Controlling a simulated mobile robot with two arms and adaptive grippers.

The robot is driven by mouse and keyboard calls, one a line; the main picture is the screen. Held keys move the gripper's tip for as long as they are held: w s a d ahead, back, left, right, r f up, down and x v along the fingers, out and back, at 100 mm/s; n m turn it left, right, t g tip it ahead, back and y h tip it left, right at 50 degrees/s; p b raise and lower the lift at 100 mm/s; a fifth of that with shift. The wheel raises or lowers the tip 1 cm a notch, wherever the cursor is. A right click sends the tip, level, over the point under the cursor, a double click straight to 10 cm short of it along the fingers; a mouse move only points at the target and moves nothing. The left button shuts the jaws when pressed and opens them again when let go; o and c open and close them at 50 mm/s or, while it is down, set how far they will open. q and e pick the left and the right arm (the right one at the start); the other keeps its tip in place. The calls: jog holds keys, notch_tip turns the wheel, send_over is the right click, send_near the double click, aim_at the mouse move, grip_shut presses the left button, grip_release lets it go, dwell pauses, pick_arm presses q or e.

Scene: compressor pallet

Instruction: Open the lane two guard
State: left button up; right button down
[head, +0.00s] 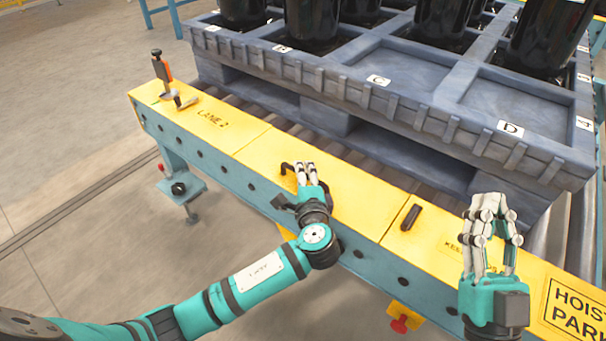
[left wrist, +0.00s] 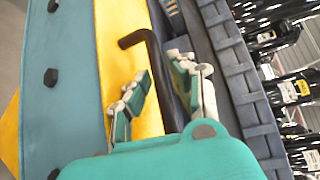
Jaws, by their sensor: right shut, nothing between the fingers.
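A yellow panel with the lettering LANE 2 (head: 212,116) lies flat along the conveyor's near side. Past a seam, another flat yellow panel (head: 350,205) carries a black bent handle (head: 287,167). I cannot tell which panel is the guard. My left gripper (head: 306,168) is at this handle and hides part of it. In the left wrist view, the handle (left wrist: 152,48) runs between the spread fingers of the left gripper (left wrist: 165,82), with a gap visible on its left side. My right gripper (head: 490,205) is shut and empty, raised in front of the conveyor's right part.
A grey-blue pallet (head: 390,105) with black cylinders stands on the rollers behind the panels. An orange and black upright lever (head: 163,70) stands at the panel's far left end. A black grip (head: 411,217) and a red button (head: 400,324) are further right.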

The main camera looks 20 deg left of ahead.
pick_arm(q)
grip_shut()
jog(key=shift+f, duration=0.1)
dwell(0.3)
